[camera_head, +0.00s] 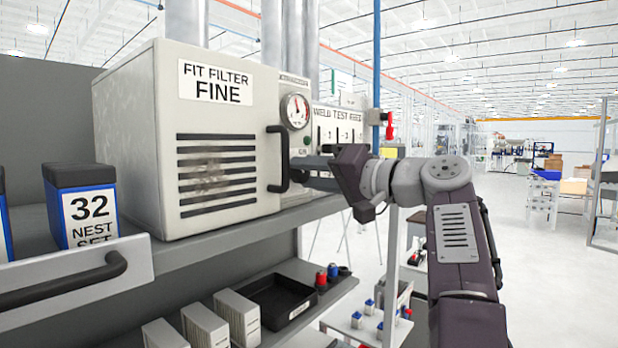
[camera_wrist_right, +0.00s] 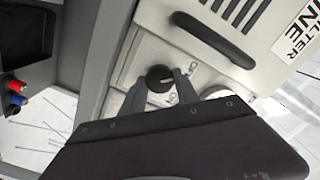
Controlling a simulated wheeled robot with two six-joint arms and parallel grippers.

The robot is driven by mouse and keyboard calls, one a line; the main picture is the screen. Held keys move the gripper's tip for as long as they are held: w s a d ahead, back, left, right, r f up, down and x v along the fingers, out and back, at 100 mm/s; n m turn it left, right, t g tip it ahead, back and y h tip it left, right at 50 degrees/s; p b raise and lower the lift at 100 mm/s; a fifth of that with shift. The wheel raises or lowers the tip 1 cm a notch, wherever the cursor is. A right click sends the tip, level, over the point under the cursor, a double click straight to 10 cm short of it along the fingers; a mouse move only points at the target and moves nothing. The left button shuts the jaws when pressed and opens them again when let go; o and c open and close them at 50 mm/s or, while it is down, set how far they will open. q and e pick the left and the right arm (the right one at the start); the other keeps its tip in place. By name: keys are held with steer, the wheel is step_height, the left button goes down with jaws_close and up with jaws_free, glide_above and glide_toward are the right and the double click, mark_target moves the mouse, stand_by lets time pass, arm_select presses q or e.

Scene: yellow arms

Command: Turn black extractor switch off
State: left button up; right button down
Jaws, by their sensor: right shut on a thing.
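The extractor is a beige box (camera_head: 137,135) labelled "FIT FILTER FINE", with a dark slotted vent and a round gauge (camera_head: 295,111) on its front. In the wrist view the black extractor switch (camera_wrist_right: 159,76) is a round knob on a pale plate. My right gripper (camera_wrist_right: 162,86) is shut on it, with one finger at each side. Marks on the plate are too small to read surely. My left gripper is not in view.
A black bar handle (camera_head: 279,158) stands out from the extractor front, close to my right gripper; it also shows in the wrist view (camera_wrist_right: 213,40). A blue "32 nest set" box (camera_head: 82,207) stands on the shelf at left. A black tray (camera_head: 285,299) lies below.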

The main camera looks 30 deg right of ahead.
steer(key=shift+f+n, duration=0.25)
steer(key=shift+n, duration=0.25)
steer(key=c, duration=1)
jaws_free()
steer(key=shift+o, duration=0.5)
steer(key=shift+r, duration=0.15)
steer(key=shift+s+d, duration=0.15)
steer(key=shift+s, duration=0.2)
steer(key=b+v, duration=0.1)
steer(key=v, duration=0.7)
steer(key=shift+s+b, duration=0.2)
steer(key=shift+b, duration=0.15)
